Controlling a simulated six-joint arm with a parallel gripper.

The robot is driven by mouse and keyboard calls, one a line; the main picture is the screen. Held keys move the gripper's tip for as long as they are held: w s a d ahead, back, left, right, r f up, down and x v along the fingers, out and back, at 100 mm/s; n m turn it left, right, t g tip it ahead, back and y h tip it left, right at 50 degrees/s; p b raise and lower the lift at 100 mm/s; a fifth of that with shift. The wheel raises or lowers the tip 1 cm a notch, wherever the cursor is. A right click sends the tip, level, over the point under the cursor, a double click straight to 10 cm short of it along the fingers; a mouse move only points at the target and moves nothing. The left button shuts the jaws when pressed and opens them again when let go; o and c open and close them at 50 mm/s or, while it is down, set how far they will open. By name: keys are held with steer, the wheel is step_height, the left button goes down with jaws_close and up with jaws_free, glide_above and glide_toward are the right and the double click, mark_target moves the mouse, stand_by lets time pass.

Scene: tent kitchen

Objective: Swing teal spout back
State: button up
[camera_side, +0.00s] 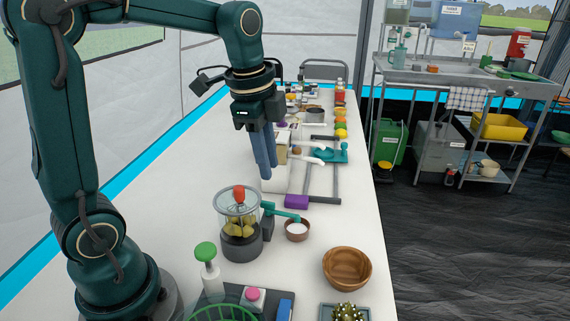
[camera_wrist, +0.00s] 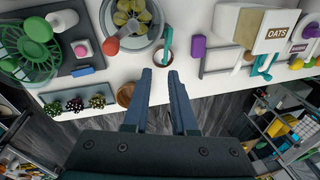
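A teal spout (camera_side: 285,214) sticks out from a small dark grey block (camera_side: 267,221) beside a clear jar (camera_side: 239,220) of yellow pieces with a red knob. Its free end is over a small brown bowl (camera_side: 297,230) with white contents. In the wrist view the spout (camera_wrist: 167,43) lies just beyond my fingertips, and the bowl (camera_wrist: 163,58) is partly hidden near them. My gripper (camera_side: 268,173) points down, above and apart from the spout. In the wrist view its fingers (camera_wrist: 160,75) have a gap between them and hold nothing.
A purple block (camera_side: 296,202) and a grey frame with a second teal part (camera_side: 330,155) stand farther along the table. A wooden bowl (camera_side: 347,268) and a green-topped bottle (camera_side: 208,268) are nearer the camera. An OATS box (camera_wrist: 274,32) stands right in the wrist view.

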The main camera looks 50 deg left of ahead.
steer(key=g, duration=0.2)
glide_above(267, 202)
step_height(267, 202, down, 5)
steer(key=shift+w+d+f, duration=0.1)
steer(key=shift+w, duration=0.05)
steer(key=shift+f, duration=2.9)
jaws_close()
steer(key=shift+r, duration=0.1)
